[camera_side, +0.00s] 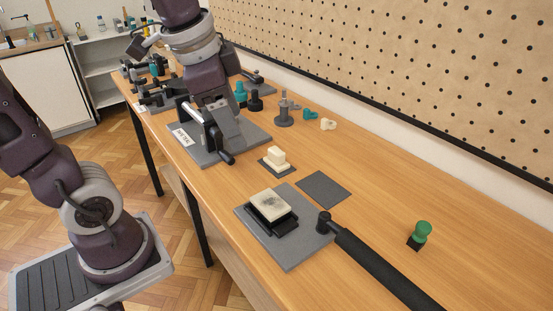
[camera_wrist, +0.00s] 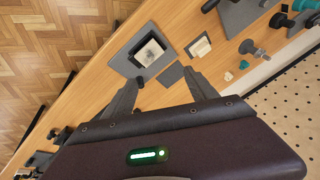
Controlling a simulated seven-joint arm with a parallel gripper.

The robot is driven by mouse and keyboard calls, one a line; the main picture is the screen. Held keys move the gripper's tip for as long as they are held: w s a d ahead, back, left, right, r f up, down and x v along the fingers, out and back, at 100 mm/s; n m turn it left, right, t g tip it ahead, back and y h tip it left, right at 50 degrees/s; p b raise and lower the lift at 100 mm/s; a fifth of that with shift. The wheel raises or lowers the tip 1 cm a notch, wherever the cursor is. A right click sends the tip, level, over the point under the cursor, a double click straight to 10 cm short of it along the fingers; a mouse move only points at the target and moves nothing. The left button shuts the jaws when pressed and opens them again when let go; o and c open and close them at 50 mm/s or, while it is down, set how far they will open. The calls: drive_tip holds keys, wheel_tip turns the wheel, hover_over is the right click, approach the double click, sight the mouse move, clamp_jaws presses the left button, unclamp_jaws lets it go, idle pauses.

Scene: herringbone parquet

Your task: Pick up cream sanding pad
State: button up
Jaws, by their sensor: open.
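A small cream block with a raised grip (camera_side: 277,158), which looks like the cream sanding pad, sits on a dark square on the wooden bench. It also shows in the wrist view (camera_wrist: 200,47). A larger cream pad with a dark smudge (camera_side: 270,204) lies on a black base on a grey plate; it also shows in the wrist view (camera_wrist: 149,50). My gripper (camera_side: 226,128) is above the bench, behind and left of the small block in the side view. In the wrist view its fingers (camera_wrist: 166,79) are spread and empty, apart from both cream pieces.
A bare dark grey sheet (camera_side: 323,189) lies right of the small block. A long black handle (camera_side: 385,265) reaches toward the front edge. A labelled grey plate (camera_side: 186,151) lies by my gripper. A green-knobbed piece (camera_side: 421,233) stands right, with clear bench around it.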

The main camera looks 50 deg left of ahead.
drive_tip(key=w+a+f+m+g, duration=0.1)
drive_tip(key=w+a+f+m, duration=0.15)
drive_tip(key=w, duration=0.35)
drive_tip(key=w+a+f+m+g, duration=0.1)
drive_tip(key=w+a+f+m, duration=0.15)
drive_tip(key=w+m, duration=0.2)
drive_tip(key=m+g, duration=0.2)
drive_tip(key=m, duration=0.3)
hover_over(276, 150)
drive_tip(key=d, duration=0.1)
drive_tip(key=shift+h, duration=0.3)
wheel_tip(276, 150, down, 11)
drive_tip(key=shift+w+d+f, duration=0.1)
drive_tip(key=shift+f, duration=0.1)
drive_tip(key=shift+m, duration=0.3)
drive_tip(key=f, duration=0.4)
drive_tip(key=a+f, duration=0.1)
drive_tip(key=f, duration=0.2)
clamp_jaws()
wheel_tip(276, 150, up, 10)
